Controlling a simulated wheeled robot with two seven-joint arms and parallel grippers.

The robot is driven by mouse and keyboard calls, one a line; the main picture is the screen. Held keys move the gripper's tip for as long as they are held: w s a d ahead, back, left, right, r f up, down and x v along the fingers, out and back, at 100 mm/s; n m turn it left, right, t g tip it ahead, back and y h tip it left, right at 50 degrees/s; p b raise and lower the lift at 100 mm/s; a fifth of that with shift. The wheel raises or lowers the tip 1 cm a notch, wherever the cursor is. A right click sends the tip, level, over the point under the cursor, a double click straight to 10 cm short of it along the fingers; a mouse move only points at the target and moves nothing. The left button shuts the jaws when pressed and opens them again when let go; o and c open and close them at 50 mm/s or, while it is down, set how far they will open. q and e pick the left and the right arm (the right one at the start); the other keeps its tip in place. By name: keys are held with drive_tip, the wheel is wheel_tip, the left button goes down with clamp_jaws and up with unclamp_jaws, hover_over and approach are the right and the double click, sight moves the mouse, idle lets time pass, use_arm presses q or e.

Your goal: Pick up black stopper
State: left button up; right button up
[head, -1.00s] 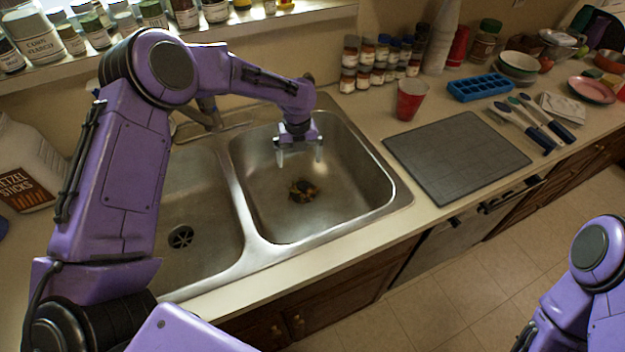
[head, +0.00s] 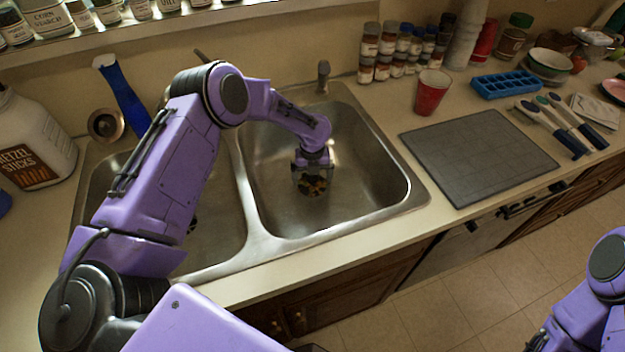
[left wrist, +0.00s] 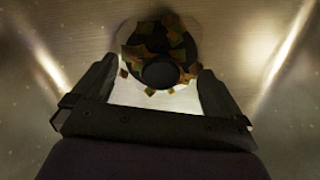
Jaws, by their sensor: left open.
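The black stopper (left wrist: 160,73) shows in the left wrist view as a dark round knob at the drain, with brown and greenish scraps around it. In the head view my gripper mostly hides it in the right sink basin (head: 358,205). My left gripper (head: 312,184) is open, low in that basin over the drain. In the left wrist view its two fingers (left wrist: 161,80) stand on either side of the stopper, with a gap visible and nothing held. My right arm shows at the lower right of the head view, but its gripper is out of view.
The basin walls and the divider (head: 255,215) surround the left arm. A faucet handle (head: 323,75) stands behind the basin. A red cup (head: 431,93) and a grey mat (head: 478,155) are on the counter to the right. A blue-handled brush (head: 122,95) stands at the left.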

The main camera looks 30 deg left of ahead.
use_arm(q)
drive_tip(key=shift+w+f, duration=0.1)
drive_tip(key=shift+f, duration=0.8)
drive_tip(key=shift+r, duration=0.1)
drive_tip(key=c, duration=1)
drive_tip(key=shift+c, duration=1)
drive_tip(key=shift+s, duration=0.2)
drive_tip(key=shift+c, duration=0.2)
drive_tip(key=shift+s, duration=0.1)
